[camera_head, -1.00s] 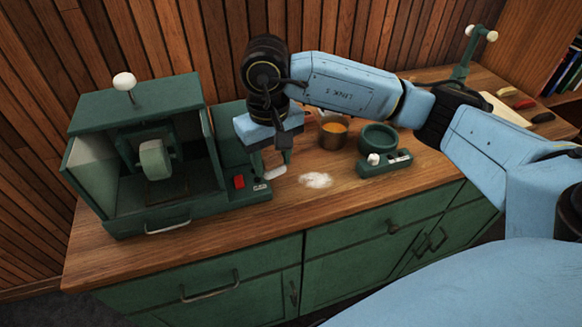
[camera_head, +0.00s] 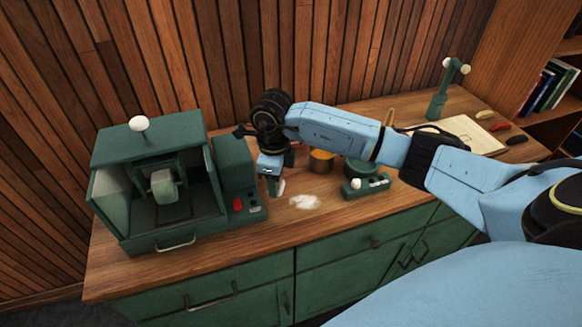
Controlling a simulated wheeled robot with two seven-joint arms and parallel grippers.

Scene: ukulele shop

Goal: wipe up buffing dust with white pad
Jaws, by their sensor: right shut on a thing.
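A pale patch of buffing dust (camera_head: 305,202) lies on the wooden worktop (camera_head: 345,212), near its front edge. My right gripper (camera_head: 275,188) points down just left of the dust. It is shut on the white pad (camera_head: 282,186), which shows only as a narrow pale edge beside the fingers. The pad is apart from the dust in the picture; I cannot tell whether it touches the worktop. My left gripper is not in view.
A green buffing machine (camera_head: 205,132) with a red switch (camera_head: 237,205) stands left. Green drawers (camera_head: 350,247) are below.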

